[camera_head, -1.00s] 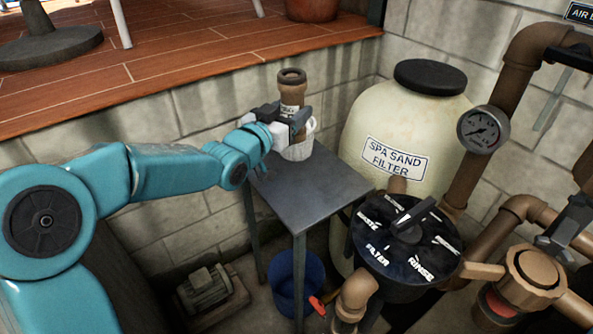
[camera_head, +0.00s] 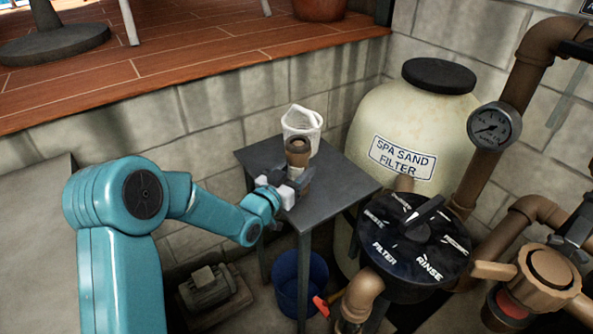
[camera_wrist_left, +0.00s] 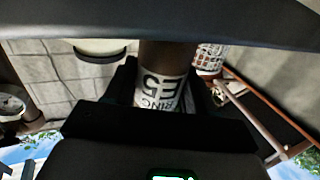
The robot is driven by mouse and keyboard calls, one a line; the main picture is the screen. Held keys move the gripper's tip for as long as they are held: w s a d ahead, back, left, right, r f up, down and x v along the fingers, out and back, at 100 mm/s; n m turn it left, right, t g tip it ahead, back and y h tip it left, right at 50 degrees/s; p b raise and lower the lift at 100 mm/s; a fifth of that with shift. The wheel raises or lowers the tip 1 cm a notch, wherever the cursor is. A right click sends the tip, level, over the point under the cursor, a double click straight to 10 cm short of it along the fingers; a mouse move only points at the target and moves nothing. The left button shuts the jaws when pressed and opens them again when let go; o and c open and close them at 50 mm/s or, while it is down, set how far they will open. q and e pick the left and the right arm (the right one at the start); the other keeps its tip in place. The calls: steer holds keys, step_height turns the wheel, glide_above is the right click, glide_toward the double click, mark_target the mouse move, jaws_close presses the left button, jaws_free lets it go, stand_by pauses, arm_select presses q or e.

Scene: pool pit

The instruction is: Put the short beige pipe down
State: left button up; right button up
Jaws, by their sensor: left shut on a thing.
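The short beige pipe (camera_head: 298,155) is upright, a brown tube with a white label, over the front part of the small grey table (camera_head: 338,190). My left gripper (camera_head: 294,186) is shut on its lower part. The gripper hides the pipe's lower end, so I cannot tell whether it touches the tabletop. In the left wrist view the pipe (camera_wrist_left: 160,92) stands between the fingers, its printed label facing the camera. I do not make out my right gripper.
A white basket (camera_head: 301,124) stands on the table behind the pipe. The tabletop's right side is clear. The sand filter (camera_head: 385,125) and black multiport valve (camera_head: 415,245) stand to the right. A blue bucket (camera_head: 290,285) is below.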

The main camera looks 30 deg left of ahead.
arm_select(q)
steer(key=shift+s+r, duration=0.1)
steer(key=shift+r, duration=0.05)
steer(key=shift+f, duration=0.25)
steer(key=o, duration=0.9)
steer(key=shift+o, duration=0.5)
steer(key=shift+r, duration=0.1)
